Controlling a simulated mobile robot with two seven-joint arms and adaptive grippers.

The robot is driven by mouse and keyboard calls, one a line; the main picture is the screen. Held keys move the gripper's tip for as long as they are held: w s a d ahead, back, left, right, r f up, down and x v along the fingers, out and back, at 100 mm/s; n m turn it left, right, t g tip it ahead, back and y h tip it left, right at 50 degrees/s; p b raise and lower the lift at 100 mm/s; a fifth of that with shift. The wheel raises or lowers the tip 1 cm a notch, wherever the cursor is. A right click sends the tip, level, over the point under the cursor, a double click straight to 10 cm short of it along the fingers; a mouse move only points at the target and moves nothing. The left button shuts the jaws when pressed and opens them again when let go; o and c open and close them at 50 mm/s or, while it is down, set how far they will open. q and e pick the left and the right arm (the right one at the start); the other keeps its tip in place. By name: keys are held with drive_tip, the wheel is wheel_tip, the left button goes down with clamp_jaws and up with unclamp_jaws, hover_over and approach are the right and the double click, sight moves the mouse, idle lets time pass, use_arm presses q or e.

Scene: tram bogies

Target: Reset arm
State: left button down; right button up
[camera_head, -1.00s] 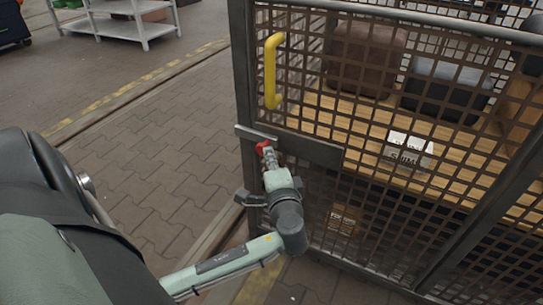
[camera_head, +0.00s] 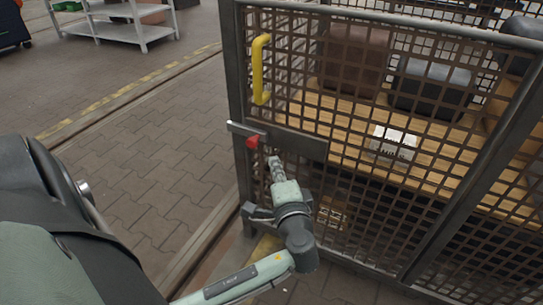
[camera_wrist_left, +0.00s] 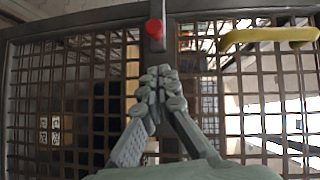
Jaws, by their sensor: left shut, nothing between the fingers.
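My left arm reaches in from the bottom of the head view. Its gripper (camera_head: 274,164) is shut and empty, just below and right of a red latch knob (camera_head: 253,141) on the mesh gate. The gripper and the knob look apart. In the left wrist view the closed fingers (camera_wrist_left: 160,88) point at the gate, and the red knob (camera_wrist_left: 154,28) shows above the fingertips. My right gripper is not in view.
The mesh gate (camera_head: 400,190) has a yellow handle (camera_head: 260,68) above the latch plate (camera_head: 300,145). Behind it, boxes (camera_head: 355,60) stand on a wooden shelf. Paved floor (camera_head: 150,140) is open to the left, with a grey rack (camera_head: 125,30) farther back.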

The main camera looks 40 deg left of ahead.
use_arm(q)
drive_tip(key=shift+v, duration=2.25)
